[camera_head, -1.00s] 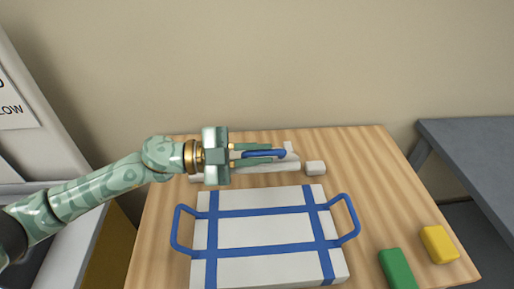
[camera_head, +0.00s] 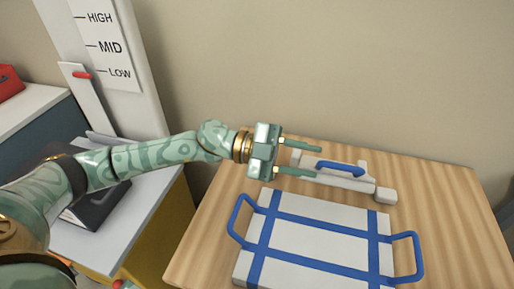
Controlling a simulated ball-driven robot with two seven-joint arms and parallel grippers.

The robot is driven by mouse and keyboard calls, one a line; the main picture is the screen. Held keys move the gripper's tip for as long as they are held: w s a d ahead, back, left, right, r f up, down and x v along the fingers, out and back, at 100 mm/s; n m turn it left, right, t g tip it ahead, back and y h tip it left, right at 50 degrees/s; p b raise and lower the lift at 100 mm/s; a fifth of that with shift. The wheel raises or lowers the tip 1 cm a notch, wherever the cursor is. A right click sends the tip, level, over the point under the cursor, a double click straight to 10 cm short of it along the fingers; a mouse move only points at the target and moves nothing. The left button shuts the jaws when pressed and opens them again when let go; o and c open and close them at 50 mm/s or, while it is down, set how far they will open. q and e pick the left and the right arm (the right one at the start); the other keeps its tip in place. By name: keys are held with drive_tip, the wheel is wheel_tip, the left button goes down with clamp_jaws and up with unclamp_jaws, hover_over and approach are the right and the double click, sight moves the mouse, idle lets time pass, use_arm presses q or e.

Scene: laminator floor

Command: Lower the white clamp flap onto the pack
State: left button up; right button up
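The white clamp flap (camera_head: 348,184) is a long white piece at the back of the wooden table, with a blue handle (camera_head: 342,167) along its top. Its exact tilt is hard to tell. The pack (camera_head: 320,255) is a flat white slab with crossed blue straps and a blue loop handle at each side. It lies in front of the flap, apart from it in the picture. My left gripper (camera_head: 318,161) is open and empty, its two fingers apart, with the tips near the left end of the blue handle. My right gripper is out of view.
A small white block (camera_head: 385,195) sits at the flap's right end. To the left stand a tall white panel (camera_head: 110,60) marked HIGH, MID and LOW with a red-tipped lever (camera_head: 82,75), and a dark machine (camera_head: 95,208). The table's right side is clear.

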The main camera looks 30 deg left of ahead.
use_arm(q)
drive_tip(key=s+a, duration=0.2)
drive_tip(key=a, duration=0.8)
drive_tip(key=shift+a, duration=0.2)
